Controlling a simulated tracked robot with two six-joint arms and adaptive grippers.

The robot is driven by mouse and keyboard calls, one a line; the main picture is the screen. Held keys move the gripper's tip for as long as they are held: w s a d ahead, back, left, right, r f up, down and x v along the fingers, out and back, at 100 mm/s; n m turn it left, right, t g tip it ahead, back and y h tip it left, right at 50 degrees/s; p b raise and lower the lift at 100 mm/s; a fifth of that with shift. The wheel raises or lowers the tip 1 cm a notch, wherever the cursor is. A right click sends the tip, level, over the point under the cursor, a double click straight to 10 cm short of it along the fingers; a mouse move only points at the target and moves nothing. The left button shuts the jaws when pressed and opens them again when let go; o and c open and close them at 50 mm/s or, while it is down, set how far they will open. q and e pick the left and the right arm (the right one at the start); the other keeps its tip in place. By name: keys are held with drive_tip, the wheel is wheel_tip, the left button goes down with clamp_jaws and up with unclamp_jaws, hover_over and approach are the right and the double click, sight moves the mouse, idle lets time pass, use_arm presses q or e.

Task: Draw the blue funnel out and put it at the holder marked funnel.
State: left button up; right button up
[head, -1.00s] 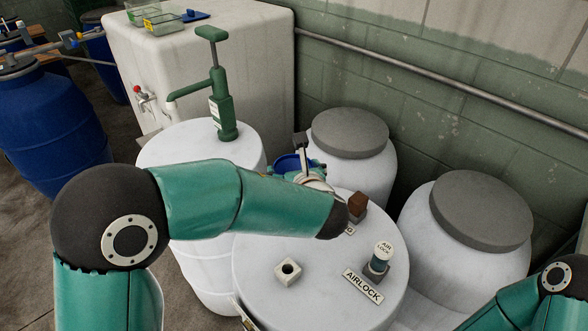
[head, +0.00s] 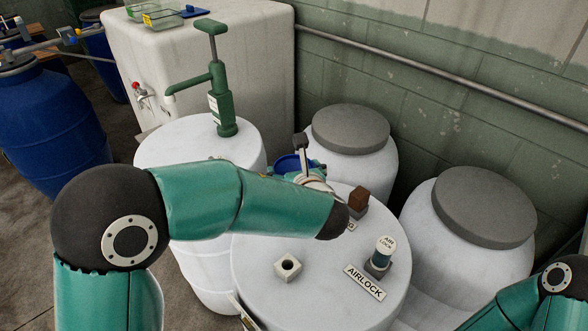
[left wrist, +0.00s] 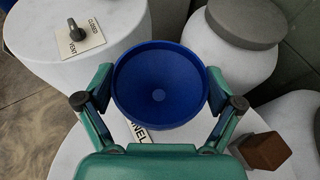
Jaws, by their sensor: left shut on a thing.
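The blue funnel (left wrist: 160,85) shows its round bowl from above in the left wrist view. My left gripper (left wrist: 160,80) has a finger on each side of the rim and is shut on it. In the head view a part of the funnel (head: 288,164) shows behind my left forearm, which hides most of it. A label (left wrist: 142,132) ending in "NEL" lies on the white drum top (head: 255,255), partly covered by the funnel. Whether the funnel's stem sits in something is hidden. My right gripper is out of view; only part of my right arm shows.
On the drum top stand an airlock (head: 384,250) by its AIRLOCK label, an empty square socket (head: 288,267) and a brown block (head: 358,198). A green hand pump (head: 222,95) stands on the drum behind. Grey-lidded drums (head: 350,130) line the wall. A vent knob (left wrist: 76,32) reads CLOSED.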

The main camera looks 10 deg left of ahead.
use_arm(q)
drive_tip(key=shift+f+b, duration=0.65)
drive_tip(key=shift+f, duration=0.15)
drive_tip(key=o, duration=0.9)
drive_tip(key=shift+r, duration=0.1)
drive_tip(key=v, duration=1.2)
drive_tip(key=shift+d, duration=0.1)
